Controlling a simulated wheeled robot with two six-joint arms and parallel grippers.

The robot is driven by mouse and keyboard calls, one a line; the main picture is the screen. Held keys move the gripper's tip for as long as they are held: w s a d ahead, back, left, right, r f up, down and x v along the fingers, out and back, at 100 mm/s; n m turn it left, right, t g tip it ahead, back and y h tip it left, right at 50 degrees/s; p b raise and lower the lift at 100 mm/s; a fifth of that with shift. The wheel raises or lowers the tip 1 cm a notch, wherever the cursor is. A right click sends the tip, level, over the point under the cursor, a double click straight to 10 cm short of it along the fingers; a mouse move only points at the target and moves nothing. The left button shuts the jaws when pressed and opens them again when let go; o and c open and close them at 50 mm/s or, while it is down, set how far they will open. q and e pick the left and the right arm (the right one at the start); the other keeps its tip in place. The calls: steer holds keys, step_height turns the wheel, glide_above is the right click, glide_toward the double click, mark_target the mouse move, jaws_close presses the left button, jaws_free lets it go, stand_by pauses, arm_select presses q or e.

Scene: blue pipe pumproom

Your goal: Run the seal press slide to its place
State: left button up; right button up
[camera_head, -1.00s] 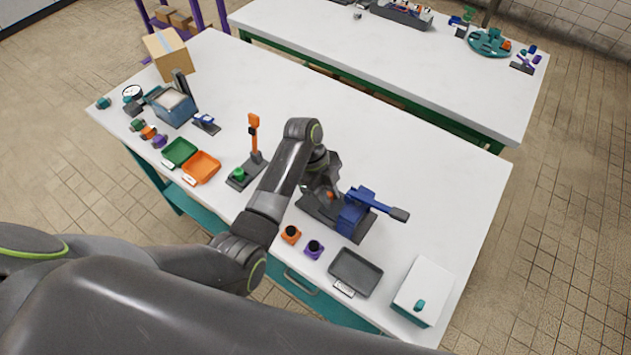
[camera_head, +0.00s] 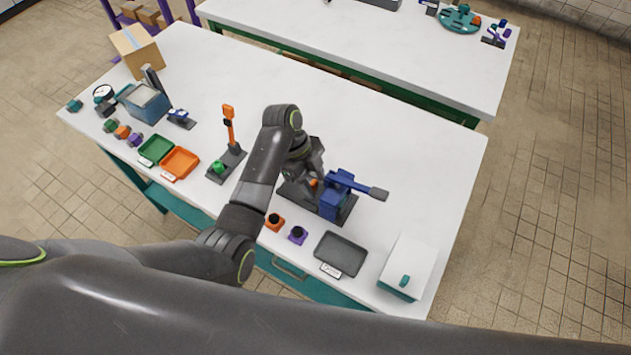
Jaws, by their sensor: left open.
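The seal press is a dark base plate (camera_head: 347,212) with a blue body (camera_head: 333,199) and a blue lever ending in a dark grip (camera_head: 379,194) that points right. It stands on the near white workbench, right of centre. A small orange part (camera_head: 314,183) shows at the press's left side, by my fingers. My left gripper (camera_head: 311,178) is low over the left part of the base, beside the blue body, and open. The arm and gripper hide the left part of the press, so I cannot tell whether the fingers touch the orange part. My right gripper is not in view.
A white box (camera_head: 409,266) stands at the near right. An upright orange-handled device (camera_head: 230,140) stands left of my arm. The bench behind the press is clear.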

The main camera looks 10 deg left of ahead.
arm_select(q)
steer(key=p+v, duration=0.8)
steer(key=v, duration=0.8)
steer(key=shift+r, duration=0.3)
steer(key=shift+s+f, duration=0.1)
